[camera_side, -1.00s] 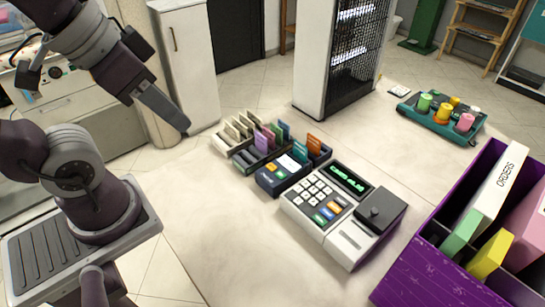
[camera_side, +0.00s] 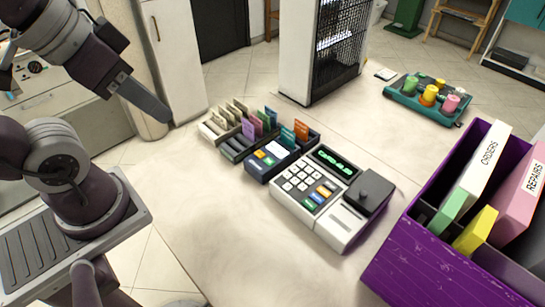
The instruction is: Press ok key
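A white and dark register (camera_side: 322,190) stands on the counter with a lit green display (camera_side: 334,162), whose text is too small to read. Its keypad has white keys (camera_side: 299,180) and several coloured keys, including orange, blue and green ones (camera_side: 309,205). No OK label can be read. My gripper (camera_side: 158,110) is at upper left, in the air, apart from the register and the blue device. Its fingers overlap in this view, and nothing shows in them.
Trays of upright coloured cards (camera_side: 232,143) stand left of the blue device. A dark block (camera_side: 371,190) sits on the register's right side. A purple crate (camera_side: 425,262) with folders is at right. A teal tray (camera_side: 405,106) of thread spools is farther back. The front-left counter is clear.

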